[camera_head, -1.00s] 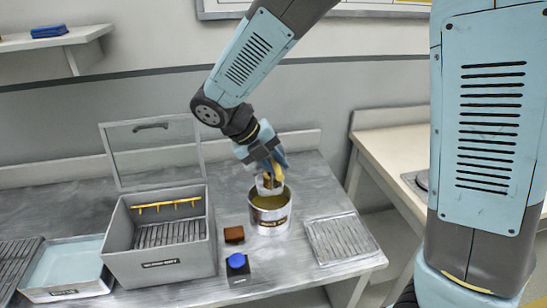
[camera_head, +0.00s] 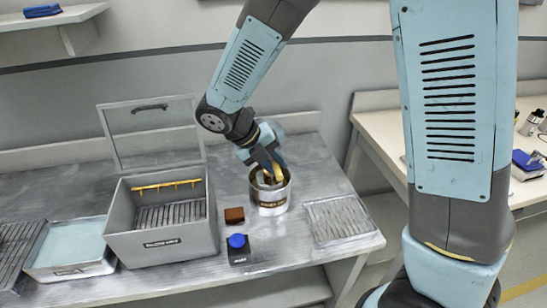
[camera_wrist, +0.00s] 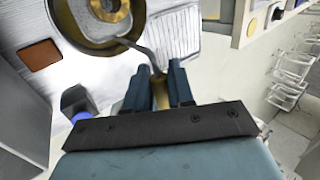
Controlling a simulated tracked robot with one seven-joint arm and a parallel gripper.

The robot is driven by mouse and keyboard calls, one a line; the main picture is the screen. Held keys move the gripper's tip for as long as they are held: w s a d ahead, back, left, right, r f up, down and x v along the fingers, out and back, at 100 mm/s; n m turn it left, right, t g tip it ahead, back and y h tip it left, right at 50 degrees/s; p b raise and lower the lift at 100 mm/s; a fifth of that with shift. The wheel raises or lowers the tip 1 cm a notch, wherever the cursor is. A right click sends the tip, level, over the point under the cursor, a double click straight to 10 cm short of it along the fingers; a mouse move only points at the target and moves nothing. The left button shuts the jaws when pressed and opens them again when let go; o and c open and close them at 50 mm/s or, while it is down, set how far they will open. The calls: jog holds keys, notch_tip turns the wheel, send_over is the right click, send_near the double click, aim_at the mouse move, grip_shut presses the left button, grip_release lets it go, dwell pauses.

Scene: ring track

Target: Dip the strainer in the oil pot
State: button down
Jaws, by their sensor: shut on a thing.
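The oil pot (camera_head: 270,208) is a round metal pot with a dark label, standing on the grey bench. In the wrist view the pot (camera_wrist: 62,22) sits at the upper left with yellow-brown oil inside. The strainer (camera_wrist: 108,10) shows as a round grey rim inside the pot's opening, at the oil. Its bent grey handle runs to a brass-coloured grip. My gripper (camera_wrist: 158,88) is shut on that grip. In the head view my gripper (camera_head: 270,166) is just above the pot's mouth and hides much of the strainer.
A grey open-lidded box (camera_head: 160,243) with a yellow rack stands left of the pot. A brown block (camera_head: 234,215) and a blue-buttoned box (camera_head: 238,250) are near the pot. A ribbed tray (camera_head: 340,220) lies to its right. A pale blue tray (camera_head: 70,252) is far left.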

notch_tip(320, 180, down, 8)
jog(key=shift+r, duration=0.25)
dwell(0.8)
jog(key=shift+s+f, duration=0.25)
jog(key=shift+s, duration=0.05)
dwell(2.3)
dwell(1.7)
